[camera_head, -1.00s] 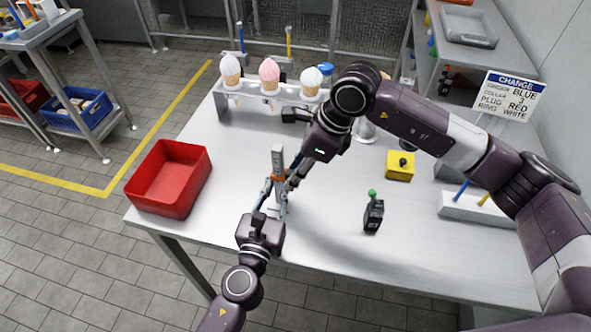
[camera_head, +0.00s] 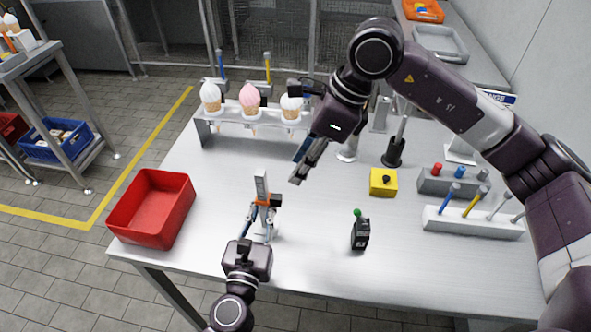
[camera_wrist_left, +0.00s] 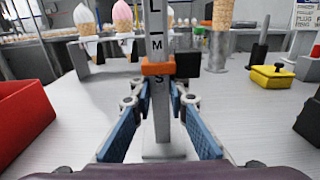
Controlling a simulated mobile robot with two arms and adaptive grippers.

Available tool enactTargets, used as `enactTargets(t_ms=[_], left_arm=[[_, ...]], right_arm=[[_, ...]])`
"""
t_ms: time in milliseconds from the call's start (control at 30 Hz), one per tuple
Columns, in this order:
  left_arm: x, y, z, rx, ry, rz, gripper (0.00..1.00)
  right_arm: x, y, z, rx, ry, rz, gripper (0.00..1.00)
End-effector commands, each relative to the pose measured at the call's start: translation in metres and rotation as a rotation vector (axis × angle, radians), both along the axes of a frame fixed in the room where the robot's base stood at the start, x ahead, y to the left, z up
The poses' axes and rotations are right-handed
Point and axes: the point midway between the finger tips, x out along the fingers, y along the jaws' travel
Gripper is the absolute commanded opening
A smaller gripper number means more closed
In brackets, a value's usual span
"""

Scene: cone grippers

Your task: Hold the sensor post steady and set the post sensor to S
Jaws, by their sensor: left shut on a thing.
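The grey sensor post (camera_head: 261,184) stands upright on the table, marked L, M and S in the left wrist view (camera_wrist_left: 156,120). Its sensor is an orange collar (camera_wrist_left: 157,66) with a black block (camera_wrist_left: 187,62) on the right. The collar sits between the letters M and S, just above S; it also shows in the head view (camera_head: 275,200). My left gripper (camera_head: 262,212) is shut on the post below the collar, with blue-padded fingers on both sides. My right gripper (camera_head: 297,179) is above and right of the post, apart from it; its finger gap is unclear.
A red bin (camera_head: 150,208) stands left of the post. A rack with ice cream cones (camera_head: 250,100) is behind. To the right are a yellow button box (camera_head: 384,181), a black device with a green knob (camera_head: 360,232) and a white peg block (camera_head: 474,222). Table around the post is clear.

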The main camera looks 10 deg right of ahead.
Motion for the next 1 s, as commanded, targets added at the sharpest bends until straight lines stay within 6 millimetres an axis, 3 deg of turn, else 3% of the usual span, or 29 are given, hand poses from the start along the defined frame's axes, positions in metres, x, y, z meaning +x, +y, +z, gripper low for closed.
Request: enactTargets(t_ms=[300,333,500,867,1000], left_arm=[[0.0001,0.0004,0.0002,0.0,0.0,0.001,0.0],[0.0001,0.0004,0.0001,0.001,0.0,0.001,0.16],[0.0001,0.0003,0.0002,0.0,0.0,0.0,0.34],[-0.0004,0.0001,0.0001,0.0,0.0,0.0,0.35],[-0.0092,0.0028,-0.0009,0.001,0.002,0.0,0.35]], right_arm=[[-0.0001,0.0,0.0004,0.0,0.0,0.0,0.32],[-0.0001,0.0,0.0004,0.0,0.0,0.0,0.32],[-0.0001,0.0001,0.0003,0.0,0.001,0.0,0.32],[-0.0001,0.0002,0.0002,0.0,0.001,0.0,0.32],[-0.0001,0.0002,0.0001,0.0,0.001,0.0,0.32]])
